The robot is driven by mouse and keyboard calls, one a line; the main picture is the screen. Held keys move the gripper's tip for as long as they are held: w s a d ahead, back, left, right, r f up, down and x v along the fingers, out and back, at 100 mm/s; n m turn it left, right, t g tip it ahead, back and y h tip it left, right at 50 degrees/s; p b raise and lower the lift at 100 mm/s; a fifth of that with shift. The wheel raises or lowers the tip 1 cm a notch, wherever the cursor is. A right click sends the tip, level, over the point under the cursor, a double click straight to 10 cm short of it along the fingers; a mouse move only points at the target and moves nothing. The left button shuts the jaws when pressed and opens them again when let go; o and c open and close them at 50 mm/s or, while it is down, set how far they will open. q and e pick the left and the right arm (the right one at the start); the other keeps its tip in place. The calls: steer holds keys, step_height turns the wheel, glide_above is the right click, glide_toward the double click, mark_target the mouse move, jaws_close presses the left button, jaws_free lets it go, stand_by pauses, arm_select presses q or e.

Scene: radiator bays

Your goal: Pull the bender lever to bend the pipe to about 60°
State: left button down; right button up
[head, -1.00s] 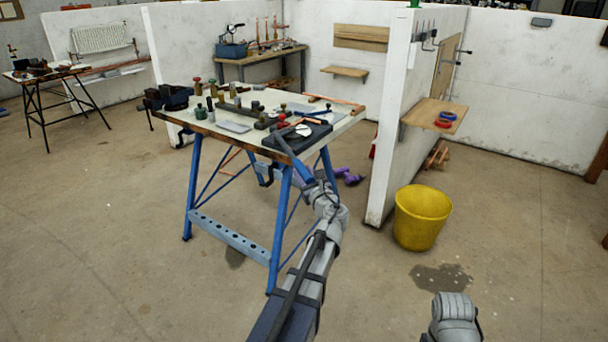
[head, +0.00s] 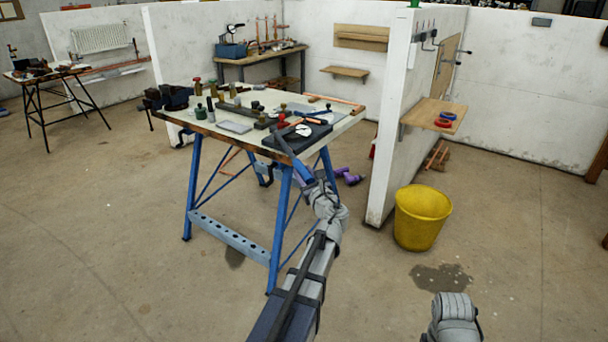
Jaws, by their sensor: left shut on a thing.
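The pipe bender (head: 303,130), with a pale round former, sits on a dark pad at the near right corner of the workbench. Its lever (head: 290,158) is a grey bar that slopes down past the bench's front edge to a blue grip. My left gripper (head: 308,181) is shut on the lever near its blue end, beside the bench leg. The fingers are small and partly hidden by my wrist. A bit of copper colour shows at the bender, but the pipe's bend angle is too small to read.
The workbench (head: 238,127) on blue legs carries several fittings and tools. A yellow bucket (head: 422,218) stands on the floor to the right, by the end of a white partition (head: 396,120). The floor in front is mostly clear.

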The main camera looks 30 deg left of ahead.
stand_by(0.3)
arm_select(q)
steer(key=w+d+n+g, duration=0.1)
steer(key=w+d, duration=0.1)
steer(key=w+d+g+y, duration=0.1)
steer(key=d, duration=0.1)
steer(key=shift+w+n+y, duration=0.3)
steer(key=shift+w+n, duration=0.05)
steer(key=shift+n, duration=0.05)
steer(key=c, duration=0.5)
jaws_free()
steer(key=shift+w+d, duration=0.1)
steer(key=shift+d, duration=0.1)
steer(key=shift+v, duration=3.85)
